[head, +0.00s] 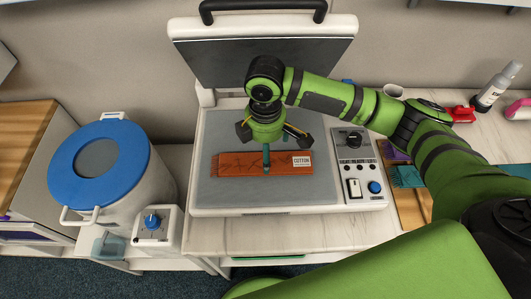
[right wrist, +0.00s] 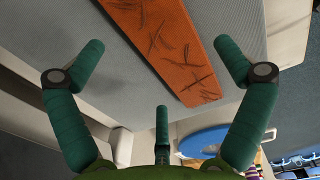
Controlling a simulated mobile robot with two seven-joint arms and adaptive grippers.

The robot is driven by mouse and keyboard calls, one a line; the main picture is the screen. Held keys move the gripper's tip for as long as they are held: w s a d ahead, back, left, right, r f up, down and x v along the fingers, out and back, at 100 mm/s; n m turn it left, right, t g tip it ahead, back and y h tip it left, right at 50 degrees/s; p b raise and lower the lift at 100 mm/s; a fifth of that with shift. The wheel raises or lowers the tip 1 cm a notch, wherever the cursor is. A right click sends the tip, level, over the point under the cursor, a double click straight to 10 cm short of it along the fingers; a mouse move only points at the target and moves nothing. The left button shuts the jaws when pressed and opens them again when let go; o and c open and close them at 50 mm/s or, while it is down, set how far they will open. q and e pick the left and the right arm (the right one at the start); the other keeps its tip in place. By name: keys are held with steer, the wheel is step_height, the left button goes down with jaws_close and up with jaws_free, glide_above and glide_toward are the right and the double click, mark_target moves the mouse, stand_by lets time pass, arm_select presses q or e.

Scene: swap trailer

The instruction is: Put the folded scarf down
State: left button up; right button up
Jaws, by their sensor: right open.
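The folded scarf (head: 228,168) is a flat orange-brown strip with dark crease marks and a white label reading COTTON. It lies on the grey lower plate (head: 330,190) of an open press. My right gripper (head: 268,145) is above the scarf with its three fingers spread, empty. In the right wrist view the scarf (right wrist: 165,45) lies flat beyond the open fingers (right wrist: 160,75), not held between them. The exact gap between the fingertips and the scarf is hard to tell. My left gripper is not in view.
The press lid (head: 265,60) stands raised behind. A control panel (head: 358,165) is on the press's right side. A white drum with a blue lid (head: 65,180) stands at left. A bottle (head: 497,86) and a red item (head: 460,114) are at right, beyond my arm.

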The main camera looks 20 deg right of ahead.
step_height(320, 180, up, 9)
steer(key=b, duration=0.1)
stand_by(1.4)
